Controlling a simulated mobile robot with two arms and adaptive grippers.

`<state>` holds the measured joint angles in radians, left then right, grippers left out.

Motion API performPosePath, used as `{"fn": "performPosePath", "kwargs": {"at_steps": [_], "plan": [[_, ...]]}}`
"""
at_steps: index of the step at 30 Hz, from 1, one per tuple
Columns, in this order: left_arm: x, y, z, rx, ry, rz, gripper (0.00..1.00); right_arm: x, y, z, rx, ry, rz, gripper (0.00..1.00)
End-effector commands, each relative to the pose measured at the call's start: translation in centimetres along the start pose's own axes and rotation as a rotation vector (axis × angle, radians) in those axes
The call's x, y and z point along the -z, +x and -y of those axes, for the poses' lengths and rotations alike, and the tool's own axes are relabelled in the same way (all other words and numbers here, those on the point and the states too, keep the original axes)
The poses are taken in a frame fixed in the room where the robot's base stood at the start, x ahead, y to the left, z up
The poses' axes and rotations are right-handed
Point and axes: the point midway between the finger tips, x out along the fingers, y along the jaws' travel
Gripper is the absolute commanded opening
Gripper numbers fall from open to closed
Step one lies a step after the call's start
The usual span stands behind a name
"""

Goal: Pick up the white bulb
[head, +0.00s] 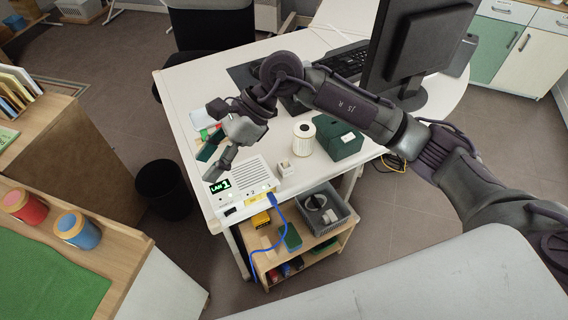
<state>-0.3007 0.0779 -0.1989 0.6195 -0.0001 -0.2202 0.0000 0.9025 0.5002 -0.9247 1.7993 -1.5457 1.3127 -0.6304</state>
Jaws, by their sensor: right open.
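I cannot make out a white bulb for certain. A small white block-like piece (286,168) lies on the white desk (190,88), just right of a white box with a green LAN display (240,181). My right gripper (218,140) reaches in from the right over the desk's left part. It is open, with nothing seen between its fingers, and partly covers red, white and green items (207,133). My left gripper is not in view.
A dark green box (338,143) stands near my right forearm, with the monitor (412,45) and keyboard (344,60) behind. A blue cable (256,256) hangs from the LAN box past a low wooden shelf (262,238). A black bin (164,186) stands left of the desk.

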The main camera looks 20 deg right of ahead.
Motion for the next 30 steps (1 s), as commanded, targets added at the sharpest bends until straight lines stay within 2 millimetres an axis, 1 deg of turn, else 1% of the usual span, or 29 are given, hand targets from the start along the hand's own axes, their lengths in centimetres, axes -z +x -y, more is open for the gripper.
{"fn": "performPosePath", "kwargs": {"at_steps": [1,2,3,4,6,7,9,11,14,21,24,30], "plan": [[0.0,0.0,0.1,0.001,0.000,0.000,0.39,2.7,-1.9,1.3,0.023,-0.049,-0.175,0.46],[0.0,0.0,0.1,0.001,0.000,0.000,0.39,4.3,-3.0,1.9,0.030,-0.071,-0.277,0.46],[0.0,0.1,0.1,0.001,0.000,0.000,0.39,6.2,-4.7,2.5,0.038,-0.088,-0.399,0.46],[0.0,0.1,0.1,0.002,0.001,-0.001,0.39,7.4,-6.0,3.0,0.042,-0.097,-0.480,0.46],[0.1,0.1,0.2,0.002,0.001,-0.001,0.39,9.5,-8.9,3.7,0.050,-0.101,-0.636,0.46],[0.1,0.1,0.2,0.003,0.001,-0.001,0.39,10.2,-10.0,3.9,0.053,-0.101,-0.687,0.46],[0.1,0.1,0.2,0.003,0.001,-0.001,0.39,11.2,-11.8,4.1,0.055,-0.095,-0.772,0.46],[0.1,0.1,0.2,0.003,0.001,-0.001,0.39,11.7,-12.6,4.2,0.054,-0.090,-0.813,0.46],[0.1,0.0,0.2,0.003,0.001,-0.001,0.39,12.7,-12.3,4.2,0.048,-0.086,-0.833,0.46],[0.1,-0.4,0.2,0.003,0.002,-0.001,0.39,16.1,-9.0,4.5,0.048,-0.086,-0.828,0.46],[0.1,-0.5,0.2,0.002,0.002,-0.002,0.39,17.2,-8.0,4.7,0.049,-0.086,-0.827,0.46],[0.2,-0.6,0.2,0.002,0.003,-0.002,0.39,18.2,-7.0,4.9,0.051,-0.088,-0.826,0.46]]}}
